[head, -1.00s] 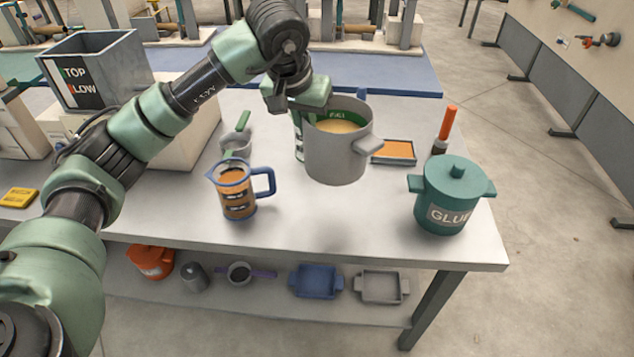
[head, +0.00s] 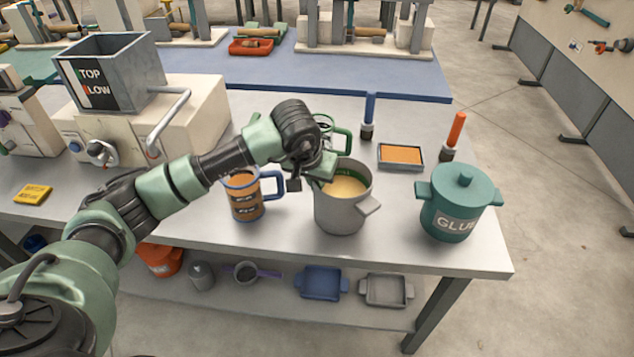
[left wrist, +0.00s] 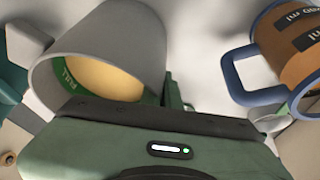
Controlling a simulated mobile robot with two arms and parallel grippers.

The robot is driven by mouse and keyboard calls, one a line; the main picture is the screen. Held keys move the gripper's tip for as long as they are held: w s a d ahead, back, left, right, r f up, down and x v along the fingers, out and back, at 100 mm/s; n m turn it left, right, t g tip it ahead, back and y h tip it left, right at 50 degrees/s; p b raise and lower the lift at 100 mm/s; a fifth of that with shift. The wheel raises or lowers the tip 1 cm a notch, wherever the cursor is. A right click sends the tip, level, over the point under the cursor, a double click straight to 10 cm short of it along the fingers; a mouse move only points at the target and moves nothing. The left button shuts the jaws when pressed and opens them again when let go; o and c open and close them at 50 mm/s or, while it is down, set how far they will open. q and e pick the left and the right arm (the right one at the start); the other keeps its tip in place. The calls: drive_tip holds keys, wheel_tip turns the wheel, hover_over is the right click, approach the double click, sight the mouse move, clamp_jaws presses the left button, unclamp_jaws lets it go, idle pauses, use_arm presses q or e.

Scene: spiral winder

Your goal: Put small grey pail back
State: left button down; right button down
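One side handle sticks out to the right. My left gripper (head: 326,172) is at the pail's left side and appears shut on it; the grasped part is hidden. In the left wrist view the pail (left wrist: 105,50) fills the upper left beside my gripper (left wrist: 172,95). My right gripper is not in view.
A measuring jug (head: 246,197) with a blue handle stands close left of the pail. A teal GLUE pot (head: 455,207) stands to the right. An orange tray (head: 400,156) and two brushes are behind. A machine with a TOP/LOW hopper (head: 110,75) is at left. A shelf lies below.

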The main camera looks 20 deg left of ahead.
use_arm(q)
drive_tip(key=shift+w, duration=0.1)
drive_tip(key=shift+f, duration=0.1)
drive_tip(key=shift+f, duration=0.1)
drive_tip(key=c, duration=1.7)
unclamp_jaws()
drive_tip(key=shift+f, duration=0.1)
drive_tip(key=b+v, duration=0.1)
drive_tip(key=v, duration=1.1)
drive_tip(key=shift+s, duration=0.2)
